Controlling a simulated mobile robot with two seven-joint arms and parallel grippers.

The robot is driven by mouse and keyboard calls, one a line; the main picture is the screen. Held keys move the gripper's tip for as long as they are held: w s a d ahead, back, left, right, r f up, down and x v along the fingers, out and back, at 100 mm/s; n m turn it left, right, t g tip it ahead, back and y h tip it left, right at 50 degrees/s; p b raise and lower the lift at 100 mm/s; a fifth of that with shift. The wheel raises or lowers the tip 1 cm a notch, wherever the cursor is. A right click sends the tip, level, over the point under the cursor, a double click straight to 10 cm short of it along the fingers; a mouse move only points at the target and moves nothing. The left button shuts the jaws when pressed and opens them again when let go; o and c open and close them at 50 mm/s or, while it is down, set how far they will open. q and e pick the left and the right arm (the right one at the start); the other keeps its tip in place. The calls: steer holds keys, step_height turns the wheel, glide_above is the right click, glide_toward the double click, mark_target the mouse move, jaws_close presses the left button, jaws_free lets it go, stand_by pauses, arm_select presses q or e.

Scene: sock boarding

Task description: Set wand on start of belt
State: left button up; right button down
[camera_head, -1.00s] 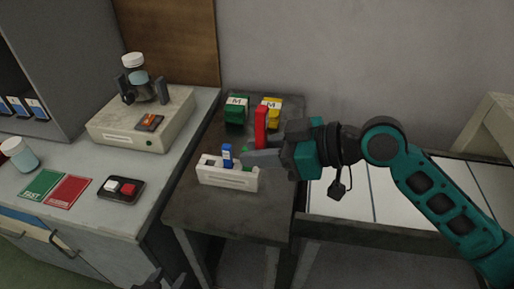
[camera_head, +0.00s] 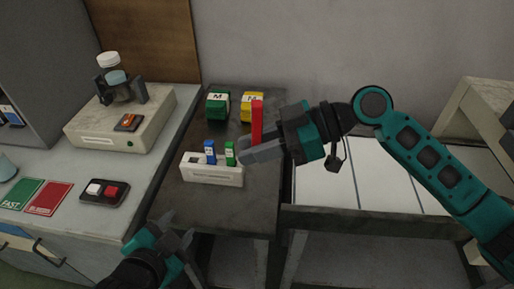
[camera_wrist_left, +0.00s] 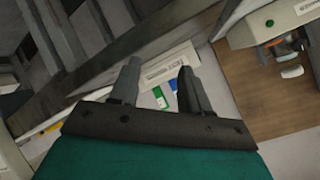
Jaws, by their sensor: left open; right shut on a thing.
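My right gripper (camera_head: 258,149) is shut on an upright red wand (camera_head: 257,120), which rises above the fingers over the dark side table's right part. The fingers hide its lower end. My left gripper (camera_head: 174,226) is open and empty, low in the head view in front of the dark table; its spread fingers (camera_wrist_left: 158,70) also show in the left wrist view. The belt (camera_head: 345,190), a white surface with dark cross lines, lies right of the dark table, partly behind my right arm. The white wand rack (camera_head: 212,176) holds a blue wand (camera_head: 210,150) and a green wand (camera_head: 230,152).
Green (camera_head: 218,105) and yellow (camera_head: 250,103) blocks marked M stand at the dark table's (camera_head: 195,208) back. The left counter carries a beige machine (camera_head: 120,120), a button box (camera_head: 104,192) and green and red cards. The belt's visible part is clear.

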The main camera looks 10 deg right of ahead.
arm_select(q)
steer(key=w+d+r+m+t, duration=0.1)
steer(key=d+r+m, duration=0.25)
steer(key=r, duration=0.35)
steer(key=w+d+r+m+t+y, duration=0.1)
steer(key=w+d+r+m+t, duration=0.1)
steer(key=r+m, duration=0.4)
steer(key=w+d+r+m+t, duration=0.1)
steer(key=d+r+m, duration=0.2)
steer(key=r, duration=0.6)
steer(key=m+t, duration=0.2)
steer(key=m, duration=1.1)
glide_toward(255, 100)
steer(key=shift+y, duration=0.3)
steer(key=w, duration=0.3)
steer(key=w+d, duration=0.1)
steer(key=w, duration=0.7)
steer(key=shift+w+d+f, duration=0.15)
steer(key=shift+d+f, duration=0.05)
steer(key=shift+d, duration=0.05)
steer(key=shift+c, duration=0.5)
